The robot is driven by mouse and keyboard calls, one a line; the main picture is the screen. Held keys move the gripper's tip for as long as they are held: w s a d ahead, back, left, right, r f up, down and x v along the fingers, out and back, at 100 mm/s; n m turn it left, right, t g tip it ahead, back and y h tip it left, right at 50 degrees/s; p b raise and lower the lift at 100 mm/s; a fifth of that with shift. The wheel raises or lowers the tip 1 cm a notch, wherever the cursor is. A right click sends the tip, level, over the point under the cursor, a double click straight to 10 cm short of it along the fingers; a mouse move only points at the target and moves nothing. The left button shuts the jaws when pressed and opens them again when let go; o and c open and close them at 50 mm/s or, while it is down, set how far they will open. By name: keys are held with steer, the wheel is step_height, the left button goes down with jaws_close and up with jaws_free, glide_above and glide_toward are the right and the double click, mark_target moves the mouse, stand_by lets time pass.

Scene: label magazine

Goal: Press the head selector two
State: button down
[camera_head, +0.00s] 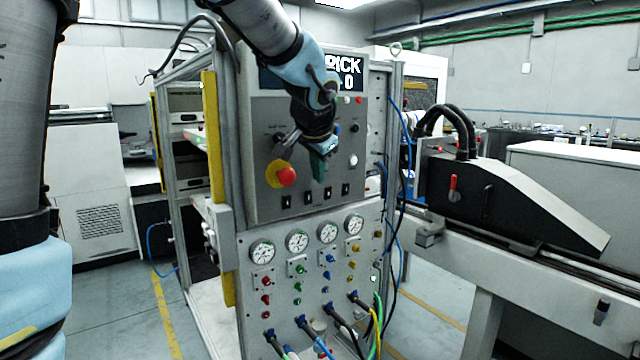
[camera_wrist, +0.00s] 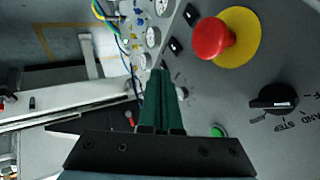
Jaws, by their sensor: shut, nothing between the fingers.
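My gripper (camera_head: 319,172) has its green fingers shut and empty, pointing down in front of the grey control panel (camera_head: 262,212). In the wrist view the closed fingers (camera_wrist: 160,76) reach toward the lower part of the panel. A row of several small black switches runs along the panel's bottom. The second from the left (camera_head: 308,197) is below and slightly left of the fingertips in the head view. The wrist view shows two switches clearly, one (camera_wrist: 191,14) near the top and another (camera_wrist: 174,45) nearer the fingertips; others are partly hidden. I cannot read switch labels or tell contact.
A red emergency button (camera_head: 287,176) on a yellow disc sticks out left of my gripper. A black rotary knob (camera_wrist: 275,97) and a green button (camera_wrist: 217,131) are on the panel. Gauges (camera_head: 297,241) and hoses (camera_head: 344,326) are below. A yellow post (camera_head: 213,140) stands at left.

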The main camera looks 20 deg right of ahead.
steer(key=w+v, duration=0.1)
steer(key=v, duration=0.5)
steer(key=shift+a+r+b, duration=0.2)
steer(key=shift+r+b, duration=0.1)
steer(key=shift+r, duration=0.05)
